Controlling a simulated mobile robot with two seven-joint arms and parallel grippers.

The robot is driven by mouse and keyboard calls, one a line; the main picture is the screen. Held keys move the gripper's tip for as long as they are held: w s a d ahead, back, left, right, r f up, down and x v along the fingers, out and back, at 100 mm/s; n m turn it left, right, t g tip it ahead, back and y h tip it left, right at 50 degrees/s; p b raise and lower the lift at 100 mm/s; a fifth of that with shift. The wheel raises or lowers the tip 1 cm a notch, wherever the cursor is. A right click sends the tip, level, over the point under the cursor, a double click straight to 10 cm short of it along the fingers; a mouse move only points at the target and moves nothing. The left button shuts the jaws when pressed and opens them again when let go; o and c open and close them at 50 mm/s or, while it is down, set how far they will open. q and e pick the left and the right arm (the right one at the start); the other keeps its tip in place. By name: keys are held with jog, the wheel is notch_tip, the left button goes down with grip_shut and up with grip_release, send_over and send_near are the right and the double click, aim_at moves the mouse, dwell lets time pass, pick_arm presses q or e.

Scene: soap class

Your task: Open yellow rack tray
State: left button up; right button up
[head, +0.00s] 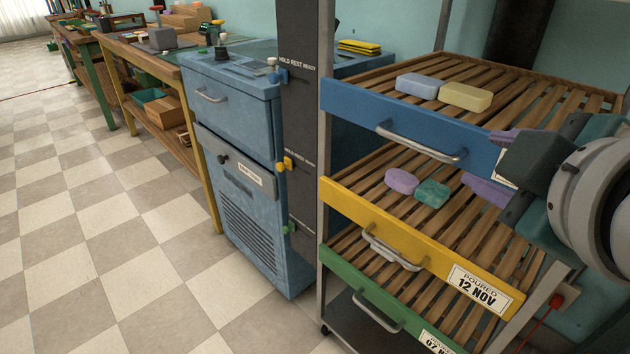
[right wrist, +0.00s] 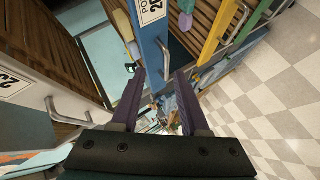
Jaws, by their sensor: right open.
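The yellow rack tray (head: 420,246) is the middle one of the rack, between the blue and green trays. Its front has a metal handle (head: 393,247) and a label reading "POURED 12 NOV" (head: 478,290). A lilac soap (head: 401,181) and a teal soap (head: 432,193) lie on its slats. My right gripper (head: 480,162) is open, near the right part of the blue front and above the yellow tray, apart from the yellow handle. In the right wrist view its purple fingers (right wrist: 161,72) are spread, with the yellow front (right wrist: 207,32) beyond them to the right. My left gripper is not seen.
The blue tray (head: 360,105), with its own handle (head: 420,143), holds two soaps. The green tray (head: 350,282) is lowest. A blue cabinet (head: 238,190) and a dark post (head: 302,120) stand left of the rack. The checkered floor (head: 110,240) is clear.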

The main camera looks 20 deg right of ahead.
jog(key=w+f+n+t+h+b, duration=0.1)
jog(key=w+f+n+t+b, duration=0.2)
jog(key=f+b, duration=1.6)
jog(key=n+t+b, duration=0.3)
jog(key=n+b, duration=0.2)
jog(key=b, duration=1.3)
send_near(388, 249)
jog(key=f, duration=0.1)
jog(key=x, duration=1)
jog(key=shift+r+b, duration=0.2)
jog(key=shift+b, duration=0.15)
jog(key=shift+c, duration=0.2)
grip_shut()
